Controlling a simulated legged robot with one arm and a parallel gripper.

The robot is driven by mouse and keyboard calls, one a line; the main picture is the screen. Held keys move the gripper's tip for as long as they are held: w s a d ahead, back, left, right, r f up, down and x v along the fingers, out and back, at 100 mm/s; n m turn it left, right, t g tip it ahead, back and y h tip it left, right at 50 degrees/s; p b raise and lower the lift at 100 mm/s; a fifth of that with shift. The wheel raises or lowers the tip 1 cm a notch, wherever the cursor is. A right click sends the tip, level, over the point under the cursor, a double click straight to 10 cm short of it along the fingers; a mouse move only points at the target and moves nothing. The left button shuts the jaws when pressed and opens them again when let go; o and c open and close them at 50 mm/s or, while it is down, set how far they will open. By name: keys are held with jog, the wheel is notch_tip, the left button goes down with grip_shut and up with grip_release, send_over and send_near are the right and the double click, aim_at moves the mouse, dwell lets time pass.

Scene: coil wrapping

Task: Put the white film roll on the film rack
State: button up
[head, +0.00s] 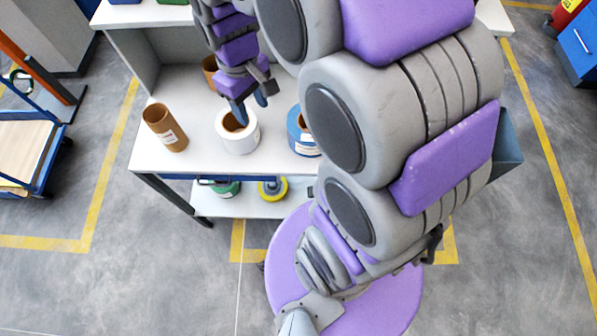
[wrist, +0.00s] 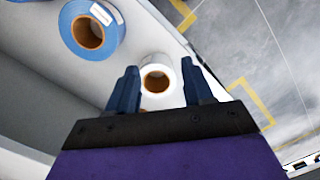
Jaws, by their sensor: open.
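The white film roll (head: 238,138) stands upright on the white workbench, with its brown core facing up. It also shows in the wrist view (wrist: 168,88), lying beyond and between my fingers. My gripper (head: 251,108) is above the roll in the head view, with its blue fingers pointing down close to the roll's top. In the wrist view the two fingers of my gripper (wrist: 160,88) are spread apart with nothing held between them. I cannot tell whether a finger touches the roll. No film rack can be clearly made out.
A brown tube (head: 166,128) stands left of the white roll, and a blue roll (head: 301,134) stands right of it. The workbench (head: 200,168) has a lower shelf (head: 240,203) with green and yellow rolls. A cart (head: 35,155) stands at left. Open floor lies in front.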

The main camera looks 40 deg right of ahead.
jog(key=s+a+r+m, duration=0.1)
jog(key=s+m, duration=0.2)
jog(key=s, duration=1.6)
jog(key=shift+s+a+r+g, duration=0.15)
jog(key=shift+s+r+g, duration=0.15)
jog(key=shift+s+g, duration=0.1)
jog(key=shift+a+f+b, duration=0.2)
jog(key=shift+f+b, duration=0.65)
